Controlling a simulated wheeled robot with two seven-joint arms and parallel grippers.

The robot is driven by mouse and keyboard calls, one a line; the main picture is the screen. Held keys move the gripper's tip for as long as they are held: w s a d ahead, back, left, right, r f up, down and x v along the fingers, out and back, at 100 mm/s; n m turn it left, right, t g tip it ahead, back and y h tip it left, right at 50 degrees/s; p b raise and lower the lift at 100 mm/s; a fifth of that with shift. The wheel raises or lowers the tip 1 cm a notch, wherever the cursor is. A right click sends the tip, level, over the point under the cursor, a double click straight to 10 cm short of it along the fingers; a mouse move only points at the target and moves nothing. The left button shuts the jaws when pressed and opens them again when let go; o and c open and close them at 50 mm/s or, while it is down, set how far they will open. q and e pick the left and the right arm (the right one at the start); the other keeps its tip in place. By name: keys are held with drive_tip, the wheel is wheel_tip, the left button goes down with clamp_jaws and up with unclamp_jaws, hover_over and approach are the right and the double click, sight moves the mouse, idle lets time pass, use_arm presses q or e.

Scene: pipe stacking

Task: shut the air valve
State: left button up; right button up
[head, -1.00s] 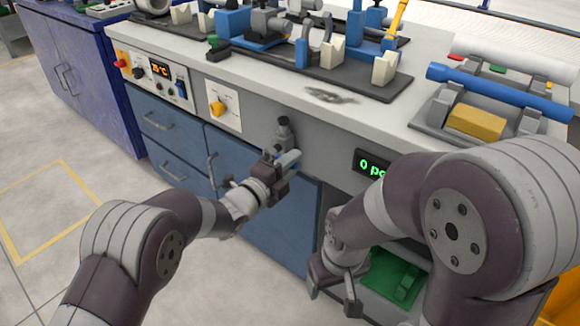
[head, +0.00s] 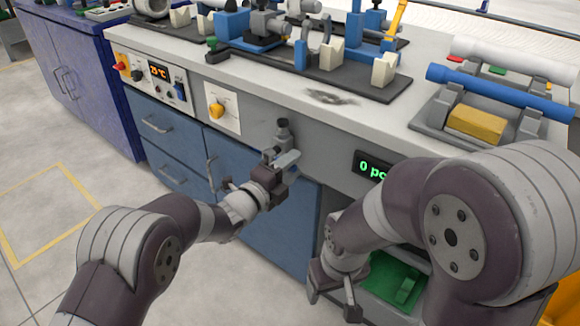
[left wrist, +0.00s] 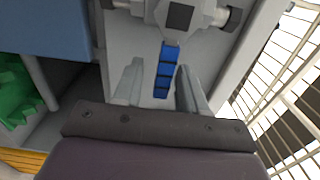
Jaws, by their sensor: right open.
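The air valve, a grey fitting (head: 283,131), sits on the front of the bench below the worktop. In the left wrist view the valve body (left wrist: 180,17) is at the top, and its blue ribbed lever (left wrist: 163,72) points down between my fingers. My left gripper (head: 284,161) is at the valve and mostly hides the lever in the head view. In the left wrist view its two fingers (left wrist: 158,88) are apart, one on each side of the lever, with visible gaps. My right gripper (head: 333,300) is open and empty, low in front of the bench.
A yellow knob (head: 216,110) on a white plate and a control panel (head: 150,77) are left of the valve. A green-lit display (head: 371,167) reading 0 is to the right. A green object (head: 396,279) lies low behind my right gripper. Blue cabinet doors (head: 280,225) are below.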

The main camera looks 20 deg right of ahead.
use_arm(q)
drive_tip(key=p+v, duration=0.4)
drive_tip(key=v, duration=0.8)
drive_tip(key=shift+s+a, duration=0.2)
drive_tip(key=shift+a, duration=0.1)
